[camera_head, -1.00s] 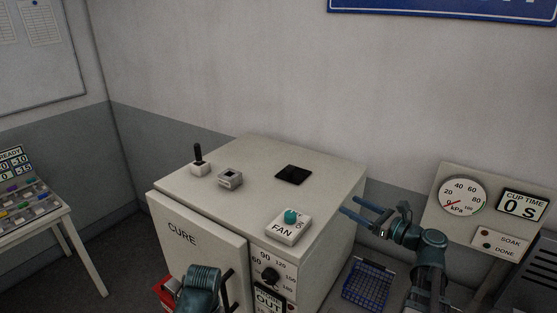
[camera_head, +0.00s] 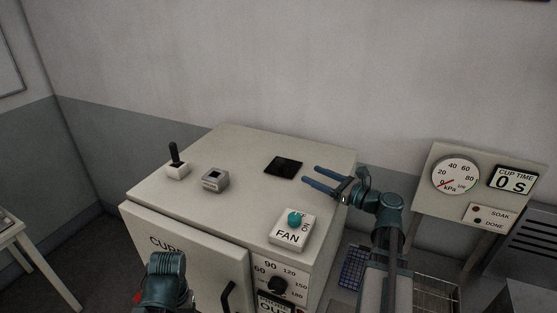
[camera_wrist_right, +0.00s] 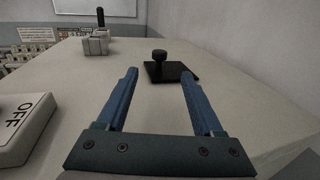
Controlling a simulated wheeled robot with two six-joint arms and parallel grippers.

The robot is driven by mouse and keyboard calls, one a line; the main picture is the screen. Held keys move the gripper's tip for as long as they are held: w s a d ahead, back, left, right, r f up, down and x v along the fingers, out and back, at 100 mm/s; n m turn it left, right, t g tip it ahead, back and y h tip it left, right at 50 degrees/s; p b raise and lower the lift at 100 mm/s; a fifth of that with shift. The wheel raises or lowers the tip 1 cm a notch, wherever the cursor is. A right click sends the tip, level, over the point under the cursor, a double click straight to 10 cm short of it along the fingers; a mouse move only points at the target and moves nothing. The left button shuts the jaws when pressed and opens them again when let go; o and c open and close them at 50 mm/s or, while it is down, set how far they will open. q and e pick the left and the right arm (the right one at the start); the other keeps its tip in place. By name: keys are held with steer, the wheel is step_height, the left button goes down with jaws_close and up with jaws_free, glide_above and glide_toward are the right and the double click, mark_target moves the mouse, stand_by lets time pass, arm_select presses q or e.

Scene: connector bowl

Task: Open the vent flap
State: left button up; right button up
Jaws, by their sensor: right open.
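The vent flap (camera_head: 284,166) is a small flat black square lying on top of the pale oven (camera_head: 240,150). In the right wrist view the flap (camera_wrist_right: 171,72) carries a short black knob (camera_wrist_right: 159,57) and looks flat. My right gripper (camera_head: 306,174) is open and empty at the oven top's right side, its fingers pointing left at the flap. In the right wrist view its blue fingers (camera_wrist_right: 159,76) spread toward the knob, which lies ahead of and between the tips. My left arm shows at the bottom, but its jaws are hidden.
A FAN switch box (camera_head: 291,231) stands on the oven's front right. A grey block (camera_head: 215,180) and a black-handled lever (camera_head: 176,160) are at the left of the top. A gauge panel (camera_head: 468,185) and a blue basket (camera_head: 352,268) are to the right.

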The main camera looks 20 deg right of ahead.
mark_target(281, 160)
steer(key=x, duration=1.3)
steer(key=shift+w+a, duration=0.1)
steer(key=shift+w, duration=0.15)
jaws_close()
stand_by(0.9)
